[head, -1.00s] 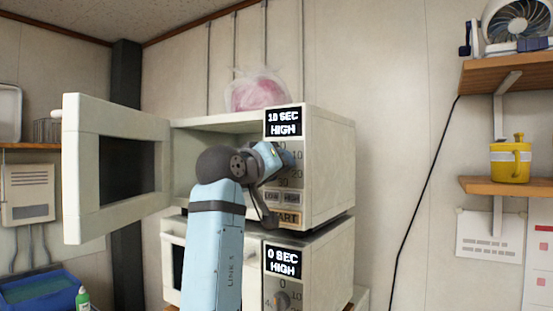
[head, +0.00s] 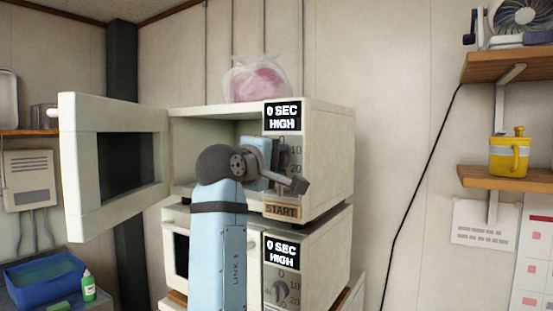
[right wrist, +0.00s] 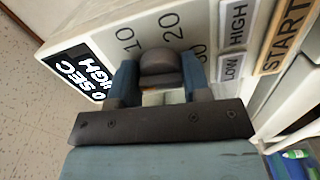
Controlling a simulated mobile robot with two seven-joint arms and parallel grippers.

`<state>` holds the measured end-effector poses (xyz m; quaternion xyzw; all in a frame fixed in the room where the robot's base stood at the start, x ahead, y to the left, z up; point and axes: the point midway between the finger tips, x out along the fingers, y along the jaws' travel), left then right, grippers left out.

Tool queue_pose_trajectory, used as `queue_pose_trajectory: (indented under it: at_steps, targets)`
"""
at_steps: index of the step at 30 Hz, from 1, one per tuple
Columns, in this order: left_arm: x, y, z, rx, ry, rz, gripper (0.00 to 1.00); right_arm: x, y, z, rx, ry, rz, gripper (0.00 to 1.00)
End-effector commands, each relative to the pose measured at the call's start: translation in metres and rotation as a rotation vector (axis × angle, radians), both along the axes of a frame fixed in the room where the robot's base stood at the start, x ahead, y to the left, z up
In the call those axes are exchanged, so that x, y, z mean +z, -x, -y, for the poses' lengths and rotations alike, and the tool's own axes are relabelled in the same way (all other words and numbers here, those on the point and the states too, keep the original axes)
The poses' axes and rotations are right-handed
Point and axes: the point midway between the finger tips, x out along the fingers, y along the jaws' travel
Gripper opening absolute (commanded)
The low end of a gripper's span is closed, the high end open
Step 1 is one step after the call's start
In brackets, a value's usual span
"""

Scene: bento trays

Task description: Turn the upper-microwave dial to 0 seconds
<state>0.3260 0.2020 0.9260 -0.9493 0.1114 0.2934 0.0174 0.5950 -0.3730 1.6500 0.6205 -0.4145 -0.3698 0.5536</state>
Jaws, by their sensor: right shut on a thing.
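The upper microwave (head: 330,150) stands on the lower one, its door (head: 80,165) swung wide open to the left. Its display (head: 283,116) reads 0 SEC HIGH. My right gripper (right wrist: 159,80) is shut on the dark, round upper-microwave dial (right wrist: 159,62), a finger on each side. In the head view my right wrist and gripper (head: 278,165) cover the dial. Printed marks 10 and 20 show beside it. My left gripper is in neither view.
The lower microwave (head: 325,255) also shows 0 SEC HIGH, with its own dial (head: 281,285). A pink bag (head: 256,82) rests on top of the upper microwave.

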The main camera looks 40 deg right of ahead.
Motion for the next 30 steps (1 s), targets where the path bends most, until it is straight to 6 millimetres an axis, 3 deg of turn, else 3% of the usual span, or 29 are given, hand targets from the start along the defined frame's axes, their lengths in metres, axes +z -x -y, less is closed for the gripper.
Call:
queue_pose_trajectory:
  at_steps: [9,25,26,28,30]
  targets:
    - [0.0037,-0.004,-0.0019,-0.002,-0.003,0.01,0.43,0.0008,0.0001,0.0002,-0.001,0.043,-0.101,0.2]
    - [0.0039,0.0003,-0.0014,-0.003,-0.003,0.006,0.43,0.0009,0.0002,0.0002,-0.001,0.051,-0.12,0.2]
    - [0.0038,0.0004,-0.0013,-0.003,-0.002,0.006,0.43,0.001,0.0002,0.0002,-0.001,0.051,-0.12,0.51]
    - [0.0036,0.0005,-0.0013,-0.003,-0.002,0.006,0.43,0.0009,0.0001,0.0002,-0.001,0.051,-0.12,0.67]
    - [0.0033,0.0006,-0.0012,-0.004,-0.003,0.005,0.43,0.0009,0.0001,0.0002,-0.001,0.051,-0.12,0.68]
